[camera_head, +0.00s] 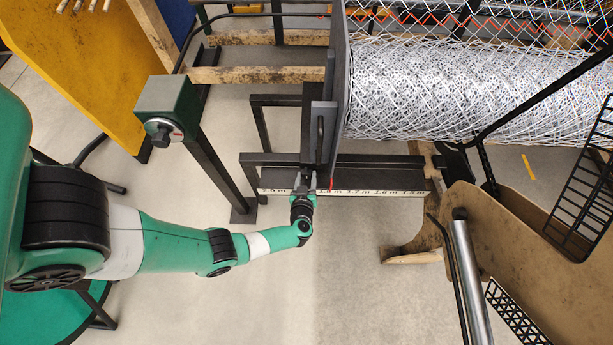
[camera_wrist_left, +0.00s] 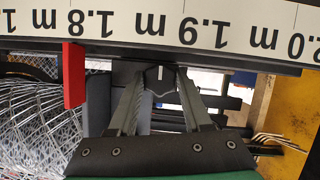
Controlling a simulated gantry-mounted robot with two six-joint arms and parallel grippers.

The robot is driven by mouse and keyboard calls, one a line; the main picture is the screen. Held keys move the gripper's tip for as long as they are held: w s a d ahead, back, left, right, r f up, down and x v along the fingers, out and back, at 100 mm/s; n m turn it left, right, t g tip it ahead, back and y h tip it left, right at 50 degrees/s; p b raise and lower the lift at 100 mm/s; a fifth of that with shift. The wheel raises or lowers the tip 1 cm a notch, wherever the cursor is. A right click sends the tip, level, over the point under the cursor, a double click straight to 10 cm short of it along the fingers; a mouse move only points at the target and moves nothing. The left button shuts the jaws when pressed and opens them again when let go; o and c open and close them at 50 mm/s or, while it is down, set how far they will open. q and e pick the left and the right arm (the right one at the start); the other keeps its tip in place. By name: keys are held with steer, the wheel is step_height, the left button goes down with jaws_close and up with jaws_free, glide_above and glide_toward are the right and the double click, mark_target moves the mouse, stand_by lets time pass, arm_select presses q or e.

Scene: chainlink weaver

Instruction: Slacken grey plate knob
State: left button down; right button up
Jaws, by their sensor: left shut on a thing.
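The dark grey plate (camera_head: 341,90) stands upright at the left end of the wire mesh roll, with its lower end close to the ruler. My left gripper (camera_head: 304,184) is at the foot of the plate assembly, by the ruler's left part. In the left wrist view, its two fingers (camera_wrist_left: 161,84) are closed on a small dark knob (camera_wrist_left: 160,75) with a short white mark, just under the ruler edge. In the head view the gripper hides the knob. My right gripper is in neither view.
The white ruler (camera_head: 400,193) runs along the rail's front edge. A red pointer (camera_wrist_left: 74,75) sits near 1.8 m, beside the left finger. A green box on a post (camera_head: 167,107) stands left of the gripper. The mesh roll (camera_head: 470,85) lies to the right.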

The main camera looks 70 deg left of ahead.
arm_select(q)
steer(key=shift+n+t, duration=0.5)
steer(key=shift+n, duration=0.3)
steer(key=shift+n+t+b, duration=0.3)
steer(key=shift+n+t, duration=0.3)
steer(key=shift+n, duration=0.4)
steer(key=shift+s+h, duration=0.1)
steer(key=shift+h, duration=0.2)
steer(key=shift+c, duration=1.8)
jaws_free()
